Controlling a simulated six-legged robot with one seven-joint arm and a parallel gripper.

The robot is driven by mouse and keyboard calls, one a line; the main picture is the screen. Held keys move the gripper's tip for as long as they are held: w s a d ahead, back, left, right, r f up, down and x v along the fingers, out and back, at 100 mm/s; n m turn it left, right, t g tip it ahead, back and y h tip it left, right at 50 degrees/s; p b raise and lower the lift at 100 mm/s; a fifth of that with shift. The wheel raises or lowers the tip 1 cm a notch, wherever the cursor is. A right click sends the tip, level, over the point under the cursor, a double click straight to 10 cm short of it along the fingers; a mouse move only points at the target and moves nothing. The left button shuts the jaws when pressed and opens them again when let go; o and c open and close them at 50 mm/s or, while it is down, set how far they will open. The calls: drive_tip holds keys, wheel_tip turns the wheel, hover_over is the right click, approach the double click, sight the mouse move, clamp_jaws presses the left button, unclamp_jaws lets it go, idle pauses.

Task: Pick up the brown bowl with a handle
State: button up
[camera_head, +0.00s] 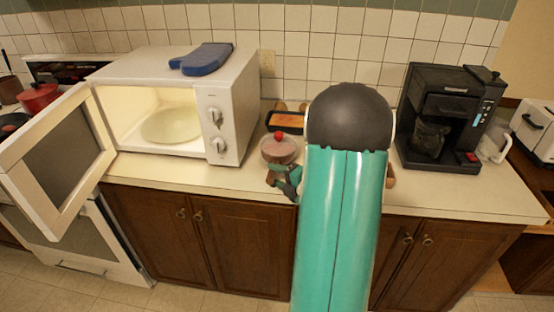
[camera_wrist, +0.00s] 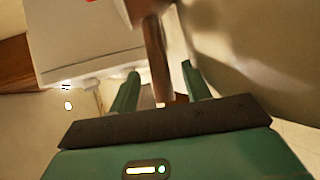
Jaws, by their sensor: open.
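In the head view, my gripper (camera_head: 287,182) is low over the counter's front edge, partly hidden by my arm. Just above it is a rounded brownish vessel (camera_head: 280,152) with a red knob-like spot on top; I cannot tell if this is the brown bowl. In the wrist view, my gripper (camera_wrist: 160,86) is open, with its two green fingers apart. A brown handle-like bar (camera_wrist: 156,50) runs down between the fingers, with space visible on both sides. I cannot tell which vessel it belongs to. No brown bowl can be made out clearly.
A white microwave (camera_head: 240,110) stands left with its door (camera_head: 62,160) open; a blue mitt (camera_head: 203,59) lies on top. An orange-brown dish (camera_head: 287,121) lies behind the vessel. A black coffee maker (camera_head: 440,115) stands right. Bare counter (camera_head: 170,173) shows before the microwave.

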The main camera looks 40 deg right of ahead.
clamp_jaws()
drive_tip(key=shift+r, duration=0.1)
